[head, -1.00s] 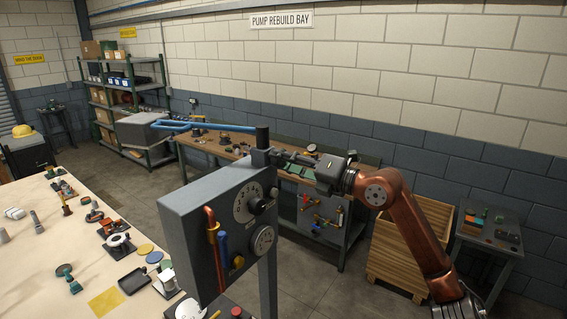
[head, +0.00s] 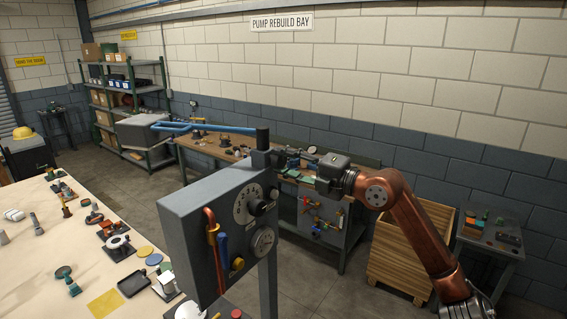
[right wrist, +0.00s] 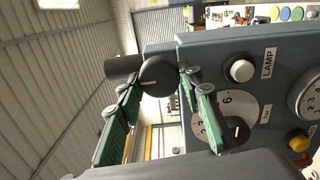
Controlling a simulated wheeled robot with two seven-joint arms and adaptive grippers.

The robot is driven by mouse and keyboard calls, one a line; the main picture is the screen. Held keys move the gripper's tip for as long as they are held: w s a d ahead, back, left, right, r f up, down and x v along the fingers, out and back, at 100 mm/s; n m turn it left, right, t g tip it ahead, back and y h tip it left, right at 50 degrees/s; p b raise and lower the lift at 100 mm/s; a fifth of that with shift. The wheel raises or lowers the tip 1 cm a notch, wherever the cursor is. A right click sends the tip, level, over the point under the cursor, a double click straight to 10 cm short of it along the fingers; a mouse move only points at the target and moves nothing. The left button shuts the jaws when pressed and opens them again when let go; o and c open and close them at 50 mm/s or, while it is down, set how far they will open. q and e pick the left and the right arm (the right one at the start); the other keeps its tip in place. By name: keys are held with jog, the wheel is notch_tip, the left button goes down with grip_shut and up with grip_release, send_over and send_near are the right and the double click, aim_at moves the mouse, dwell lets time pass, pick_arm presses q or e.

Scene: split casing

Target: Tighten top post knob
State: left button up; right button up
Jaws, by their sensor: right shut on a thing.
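The top post knob (right wrist: 158,76) is round and black with a white line on its face, at the top of the post beside the grey casing. In the right wrist view it sits between the green-padded fingers of my right gripper (right wrist: 155,85), which is shut on it. In the head view my right gripper (head: 278,158) reaches in from the right to the dark post (head: 262,138) at the casing's upper corner. The knob is hidden there behind the gripper. My left gripper is not in view.
The grey casing (head: 190,225) carries a dial, a gauge (head: 262,241), pipes, and a white button (right wrist: 241,70) near the LAMP label. A table (head: 60,275) with several parts is at left; a wooden crate (head: 395,262) is behind my arm.

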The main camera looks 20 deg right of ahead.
jog(key=o, duration=1.2)
jog(key=shift+c, duration=0.2)
jog(key=v, duration=1.2)
jog(key=shift+d, duration=0.1)
